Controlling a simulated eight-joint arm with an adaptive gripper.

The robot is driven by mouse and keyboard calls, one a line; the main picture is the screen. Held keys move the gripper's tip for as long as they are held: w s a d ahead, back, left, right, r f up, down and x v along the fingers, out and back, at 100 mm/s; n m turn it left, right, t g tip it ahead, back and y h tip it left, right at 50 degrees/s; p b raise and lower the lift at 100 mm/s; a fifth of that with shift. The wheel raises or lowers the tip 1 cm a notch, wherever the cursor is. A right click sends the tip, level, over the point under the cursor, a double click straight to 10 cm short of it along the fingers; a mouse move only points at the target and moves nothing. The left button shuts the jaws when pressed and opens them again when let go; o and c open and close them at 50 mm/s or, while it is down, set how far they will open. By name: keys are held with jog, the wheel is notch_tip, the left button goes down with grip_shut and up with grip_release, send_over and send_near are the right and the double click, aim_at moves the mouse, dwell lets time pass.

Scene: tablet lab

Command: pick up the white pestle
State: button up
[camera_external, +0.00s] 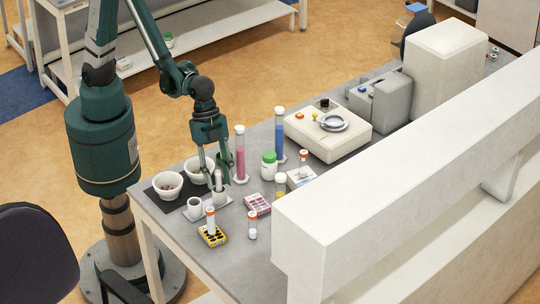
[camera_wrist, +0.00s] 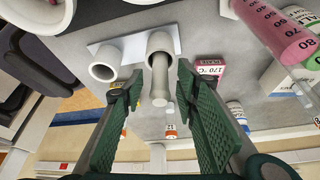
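The white pestle (camera_wrist: 159,82) stands up out of a white cup (camera_wrist: 160,42) on a small white tray (camera_wrist: 133,45). In the outside view the pestle (camera_external: 218,180) stands between my fingers near the table's front left. My gripper (camera_external: 214,173) points down over it. In the wrist view my two green fingers are spread on either side of the pestle, with gaps showing, and my gripper (camera_wrist: 158,76) is open. The pestle's lower end is hidden in the cup.
An empty white cup (camera_external: 195,208) stands on the same tray. Two white mortars (camera_external: 168,185) sit on a dark mat to the left. A pink cylinder (camera_external: 239,155), a green-capped jar (camera_external: 268,166) and a pink box (camera_external: 257,205) stand close on the right.

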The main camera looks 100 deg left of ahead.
grip_shut()
dwell(0.3)
jog(key=shift+r+p, duration=0.3)
jog(key=shift+r, duration=4.7)
